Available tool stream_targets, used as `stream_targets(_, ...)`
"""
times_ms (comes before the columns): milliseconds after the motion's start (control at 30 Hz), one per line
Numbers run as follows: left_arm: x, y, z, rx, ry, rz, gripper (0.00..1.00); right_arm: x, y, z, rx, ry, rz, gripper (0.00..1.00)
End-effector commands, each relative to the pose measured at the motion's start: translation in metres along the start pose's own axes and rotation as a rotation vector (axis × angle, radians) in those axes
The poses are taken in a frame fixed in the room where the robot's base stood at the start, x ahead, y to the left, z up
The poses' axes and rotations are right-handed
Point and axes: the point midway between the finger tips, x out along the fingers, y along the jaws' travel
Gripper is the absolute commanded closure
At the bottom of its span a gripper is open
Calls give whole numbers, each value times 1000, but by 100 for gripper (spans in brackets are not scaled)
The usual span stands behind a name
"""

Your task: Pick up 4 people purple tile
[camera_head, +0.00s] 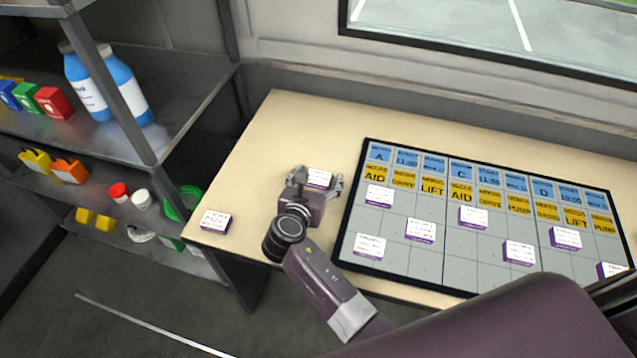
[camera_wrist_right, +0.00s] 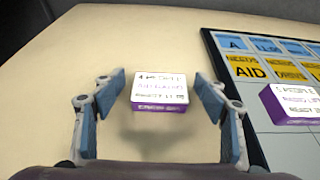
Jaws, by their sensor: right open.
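A white-topped tile with purple sides (camera_head: 319,177) is on the beige table, just left of the board. In the right wrist view, this tile (camera_wrist_right: 160,92) has a top line that looks like "4 PEOPLE", though the print is blurred. My right gripper (camera_head: 317,181) is open above the table, and its fingers (camera_wrist_right: 160,82) stand on either side of the tile with gaps on both sides. Another purple-sided tile (camera_head: 216,220) lies at the table's left front edge, its text too small to read. My left gripper is not in view.
A dark-framed board (camera_head: 400,252) with blue and yellow labels holds several more purple-sided tiles, one of them (camera_wrist_right: 291,104) close to the right finger in the wrist view. Metal shelves (camera_head: 180,95) with bottles and small items stand left. The table's back left is clear.

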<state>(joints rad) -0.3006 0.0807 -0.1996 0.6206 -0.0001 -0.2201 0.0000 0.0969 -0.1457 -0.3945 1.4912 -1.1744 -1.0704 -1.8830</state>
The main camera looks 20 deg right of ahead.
Motion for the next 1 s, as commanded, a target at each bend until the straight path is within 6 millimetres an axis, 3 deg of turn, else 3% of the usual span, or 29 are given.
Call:
stream_targets(200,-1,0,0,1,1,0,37,0,0,0,-1,0,0,36)
stream_targets(600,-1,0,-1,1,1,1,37,0,0,0,-1,0,0,79)
stream_targets(1000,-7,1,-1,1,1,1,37,-1,-1,6,-1,-1,0,79)
